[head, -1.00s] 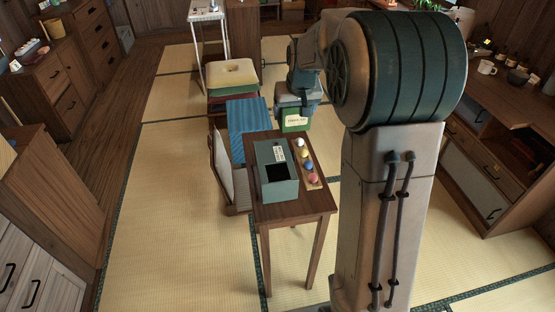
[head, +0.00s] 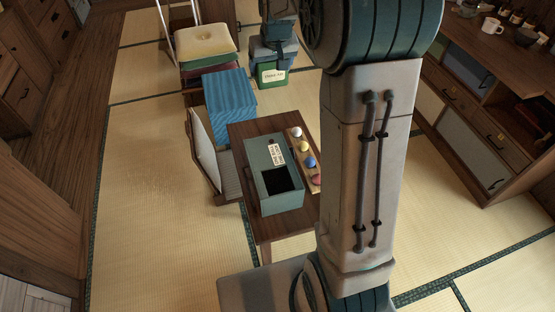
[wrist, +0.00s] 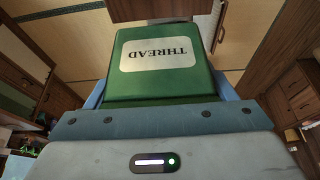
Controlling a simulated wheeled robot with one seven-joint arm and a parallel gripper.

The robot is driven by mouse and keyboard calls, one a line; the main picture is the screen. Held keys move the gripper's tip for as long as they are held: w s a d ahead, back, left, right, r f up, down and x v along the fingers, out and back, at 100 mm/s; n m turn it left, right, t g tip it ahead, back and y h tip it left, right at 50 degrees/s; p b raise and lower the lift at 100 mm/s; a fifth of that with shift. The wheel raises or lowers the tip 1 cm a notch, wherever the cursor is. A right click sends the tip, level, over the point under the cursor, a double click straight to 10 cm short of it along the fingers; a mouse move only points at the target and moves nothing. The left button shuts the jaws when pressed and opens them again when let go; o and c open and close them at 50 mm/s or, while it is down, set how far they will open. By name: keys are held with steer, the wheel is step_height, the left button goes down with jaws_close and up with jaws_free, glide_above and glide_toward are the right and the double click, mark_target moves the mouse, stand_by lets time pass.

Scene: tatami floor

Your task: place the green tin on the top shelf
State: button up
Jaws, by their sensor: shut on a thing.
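The green tin (head: 271,76) has a pale label; in the wrist view the tin (wrist: 160,88) fills the upper middle and the label reads "THREAD" upside down. My gripper (head: 273,60) is shut on it, with the blue fingers at its sides in the wrist view. The tin is held beyond the small wooden table, right of the blue striped box. What is under it is hard to judge. I cannot identify a top shelf with certainty; a wooden cabinet with shelf openings (head: 462,110) stands at the right.
The small table (head: 250,131) bears a grey-green open box (head: 282,203) and a strip of coloured balls (head: 305,147). The blue striped box (head: 228,100) and stacked cushions (head: 206,42) stand behind it. The tatami at left (head: 160,180) is clear.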

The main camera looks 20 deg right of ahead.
steer(key=shift+w+a+f+b, duration=0.15)
steer(key=shift+f+b, duration=1.45)
steer(key=shift+f, duration=2.4)
steer(key=shift+w+d+f+b, duration=0.1)
steer(key=shift+f+b, duration=1.45)
steer(key=shift+f, duration=2.4)
steer(key=shift+w+a+f+b, duration=0.15)
steer(key=shift+f+b, duration=1.45)
steer(key=shift+f, duration=2.4)
steer(key=o, duration=1.2)
steer(key=shift+c, duration=0.2)
